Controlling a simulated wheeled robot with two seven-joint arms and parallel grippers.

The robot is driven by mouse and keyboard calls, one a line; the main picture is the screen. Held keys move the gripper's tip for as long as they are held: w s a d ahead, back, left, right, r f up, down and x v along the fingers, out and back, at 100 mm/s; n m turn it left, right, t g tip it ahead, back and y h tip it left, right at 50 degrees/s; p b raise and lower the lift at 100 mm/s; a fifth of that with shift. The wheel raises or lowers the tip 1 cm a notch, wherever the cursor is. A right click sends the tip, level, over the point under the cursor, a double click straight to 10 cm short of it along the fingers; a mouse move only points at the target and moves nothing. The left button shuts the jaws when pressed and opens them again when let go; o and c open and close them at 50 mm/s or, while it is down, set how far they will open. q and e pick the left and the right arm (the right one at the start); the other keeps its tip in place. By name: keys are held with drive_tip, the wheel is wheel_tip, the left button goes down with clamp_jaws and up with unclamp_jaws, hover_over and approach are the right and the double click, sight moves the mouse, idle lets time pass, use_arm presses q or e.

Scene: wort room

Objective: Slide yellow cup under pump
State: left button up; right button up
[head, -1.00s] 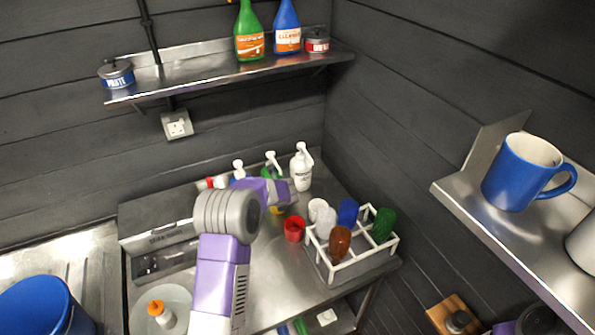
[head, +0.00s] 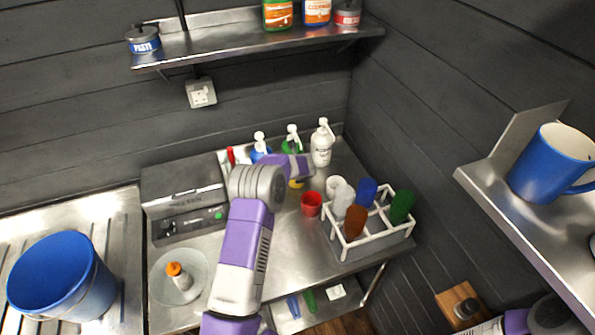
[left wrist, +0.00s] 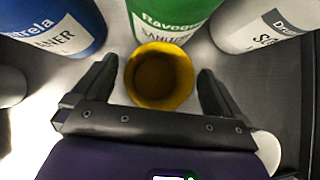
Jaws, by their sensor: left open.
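The yellow cup (left wrist: 160,78) stands upright between the spread fingers of my left gripper (left wrist: 156,72) in the left wrist view. A finger lies on each side of it, and I see no clear contact. In the head view only a sliver of the cup (head: 296,184) shows beside my purple arm, and my left fingers are hidden. Three pump bottles stand behind: blue (left wrist: 58,22), green (left wrist: 172,18) and white (left wrist: 262,22). The cup is in front of the green one. The white pump heads show in the head view, the green bottle's (head: 293,130) in the middle. My right gripper is not in view.
A red cup (head: 311,204) stands right of my arm, beside a white rack (head: 345,252) of coloured cups. A grey machine (head: 185,190) and a plate with an orange-capped bottle (head: 179,275) are on the left. A shelf (head: 250,43) runs above.

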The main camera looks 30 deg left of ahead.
use_arm(q)
drive_tip(key=shift+w+a+f, duration=0.25)
drive_tip(key=shift+f, duration=0.2)
drive_tip(key=c, duration=1)
drive_tip(key=shift+s+d+b, duration=0.15)
drive_tip(key=shift+d+b, duration=0.35)
drive_tip(key=shift+d, duration=0.6)
drive_tip(key=o, duration=1)
drive_tip(key=v, duration=0.7)
drive_tip(key=shift+s+r, duration=0.2)
drive_tip(key=shift+r, duration=0.05)
drive_tip(key=shift+d, duration=0.1)
